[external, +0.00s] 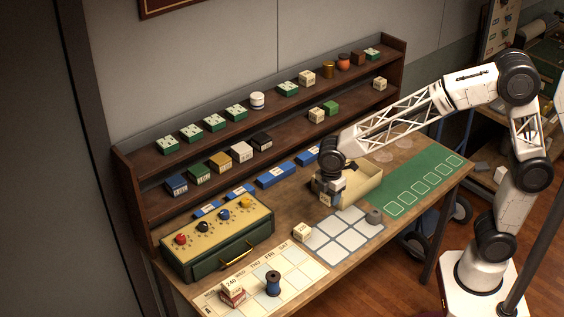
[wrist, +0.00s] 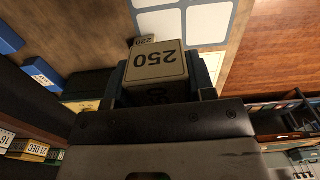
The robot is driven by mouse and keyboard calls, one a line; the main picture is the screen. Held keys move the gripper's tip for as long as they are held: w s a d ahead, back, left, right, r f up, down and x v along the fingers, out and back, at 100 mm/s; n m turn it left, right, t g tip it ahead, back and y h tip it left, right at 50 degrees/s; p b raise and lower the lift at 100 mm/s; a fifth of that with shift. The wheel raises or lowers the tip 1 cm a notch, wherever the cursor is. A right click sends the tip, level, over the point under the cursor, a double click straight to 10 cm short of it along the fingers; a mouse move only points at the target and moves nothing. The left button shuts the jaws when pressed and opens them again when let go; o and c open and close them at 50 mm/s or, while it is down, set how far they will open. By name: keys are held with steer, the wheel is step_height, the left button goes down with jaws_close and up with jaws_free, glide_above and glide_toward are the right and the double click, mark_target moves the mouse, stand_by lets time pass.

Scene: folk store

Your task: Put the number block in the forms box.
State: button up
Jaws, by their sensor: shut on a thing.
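My gripper (external: 328,194) is shut on a cream number block marked 250, which shows between the fingers in the wrist view (wrist: 157,64). In the external view the gripper hangs by the left end of an open cream box (external: 364,196), likely the forms box. The arm hides part of that box, and I cannot tell whether the block is over its rim or beside it. The box is not clearly visible in the wrist view.
A green mat (external: 418,180) lies right. A knobbed cabinet (external: 215,240) stands left, and shelves (external: 270,115) with several small items run behind.

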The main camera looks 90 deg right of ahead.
steer(key=s+d, duration=0.4)
steer(key=d, duration=0.9)
steer(key=s+d, duration=0.4)
steer(key=d, duration=0.8)
steer(key=f, duration=0.5)
steer(key=shift+s+d, duration=0.15)
steer(key=shift+d, duration=0.05)
steer(key=shift+f, duration=0.1)
steer(key=shift+f, duration=3.05)
steer(key=shift+f, duration=1.85)
steer(key=shift+f, duration=0.15)
